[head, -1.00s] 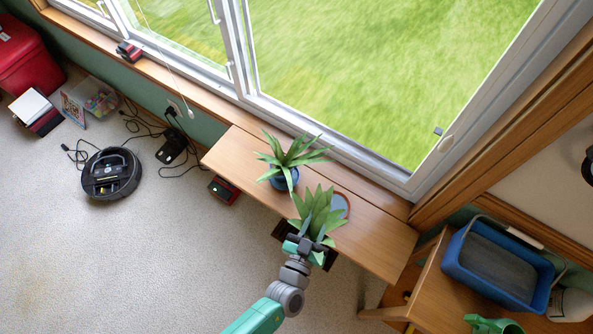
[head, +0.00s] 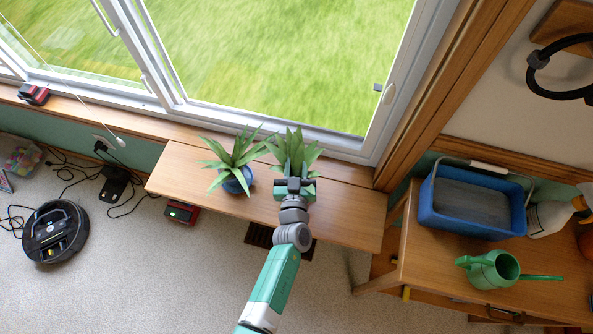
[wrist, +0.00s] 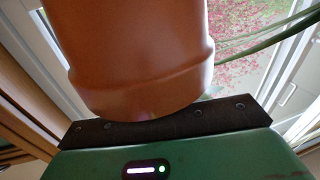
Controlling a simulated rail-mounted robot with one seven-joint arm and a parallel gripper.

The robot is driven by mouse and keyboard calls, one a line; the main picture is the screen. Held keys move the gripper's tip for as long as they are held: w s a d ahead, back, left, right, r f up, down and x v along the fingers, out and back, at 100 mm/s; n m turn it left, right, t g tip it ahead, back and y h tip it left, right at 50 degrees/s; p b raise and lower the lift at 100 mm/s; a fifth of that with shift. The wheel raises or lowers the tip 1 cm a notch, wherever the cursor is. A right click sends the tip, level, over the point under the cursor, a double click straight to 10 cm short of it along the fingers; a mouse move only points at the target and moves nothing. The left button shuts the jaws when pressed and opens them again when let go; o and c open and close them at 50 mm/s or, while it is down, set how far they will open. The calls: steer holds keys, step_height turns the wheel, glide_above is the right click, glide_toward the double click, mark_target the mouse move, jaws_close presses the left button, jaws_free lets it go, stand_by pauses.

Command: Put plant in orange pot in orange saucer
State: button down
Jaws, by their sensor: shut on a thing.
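My gripper (head: 294,187) is shut on the orange pot (wrist: 135,50), which fills much of the wrist view and looks tilted there. The green spiky plant (head: 292,150) of this pot spreads above the wooden shelf, just beyond my gripper in the head view. My gripper and the leaves hide the pot in that view. The orange saucer does not show now; the held plant and my gripper cover the part of the shelf where it could be. I cannot tell whether the pot touches anything below it.
A second plant in a blue pot (head: 238,182) stands on the wooden shelf (head: 345,215), close left of the held plant, leaves nearly touching. The window (head: 270,60) is behind. The shelf's right end is clear. A side table (head: 430,265) with a blue bin (head: 470,212) and green watering can (head: 492,270) stands right.

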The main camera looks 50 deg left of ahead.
steer(key=shift+f+b, duration=1.45)
steer(key=shift+f, duration=0.5)
steer(key=c, duration=1.1)
jaws_free()
steer(key=shift+r, duration=0.1)
steer(key=shift+o, duration=0.2)
steer(key=shift+r+p, duration=0.25)
steer(key=shift+p, duration=0.05)
steer(key=p+v, duration=0.4)
steer(key=v, duration=0.8)
steer(key=shift+d+f, duration=0.1)
